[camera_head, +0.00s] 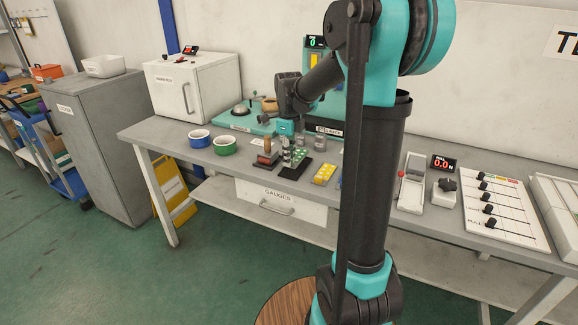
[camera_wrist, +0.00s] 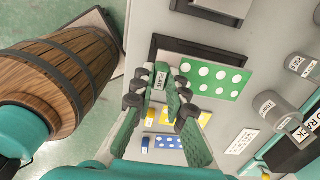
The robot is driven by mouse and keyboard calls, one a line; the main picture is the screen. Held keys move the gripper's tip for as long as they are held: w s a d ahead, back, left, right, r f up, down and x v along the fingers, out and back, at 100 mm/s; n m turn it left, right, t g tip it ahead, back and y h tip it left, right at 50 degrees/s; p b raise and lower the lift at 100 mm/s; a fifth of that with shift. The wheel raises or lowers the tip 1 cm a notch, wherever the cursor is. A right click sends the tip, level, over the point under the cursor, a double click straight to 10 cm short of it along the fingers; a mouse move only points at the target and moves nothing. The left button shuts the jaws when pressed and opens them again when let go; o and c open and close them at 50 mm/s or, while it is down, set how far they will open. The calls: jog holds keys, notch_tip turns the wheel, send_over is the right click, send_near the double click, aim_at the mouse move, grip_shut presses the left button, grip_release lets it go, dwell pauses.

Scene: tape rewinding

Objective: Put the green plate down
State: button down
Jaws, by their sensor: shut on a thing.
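The green plate (camera_wrist: 222,80) has rows of white dots. In the wrist view it lies just right of my fingertips, partly across a dark rectangular frame. In the head view the green plate (camera_head: 300,156) is small, beside my gripper (camera_head: 288,150) and above or on the black tray (camera_head: 290,173). In the wrist view my gripper (camera_wrist: 160,92) is shut on the green plate near its left edge. The fingers hide part of the grip. I cannot tell whether the plate touches the surface below. A white label reading "PLATE" (camera_wrist: 160,80) shows between the fingers.
A yellow dotted plate (camera_head: 324,174) lies right of the black tray.

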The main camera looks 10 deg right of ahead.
jog(key=shift+f, duration=1.6)
jog(key=shift+f, duration=0.1)
jog(key=c, duration=1.5)
grip_release()
jog(key=shift+c, duration=0.2)
notch_tip(320, 180, up, 11)
jog(key=shift+r, duration=0.1)
jog(key=shift+s+r, duration=0.1)
jog(key=shift+r, duration=0.25)
jog(key=s+d+f+n+t, duration=0.2)
jog(key=s+f+n, duration=0.7)
jog(key=s+n, duration=0.2)
jog(key=s+d+f+n+t, duration=0.2)
jog(key=s+f+n, duration=0.8)
jog(key=n, duration=0.4)
jog(key=shift+s+f, duration=0.25)
jog(key=shift+s, duration=0.15)
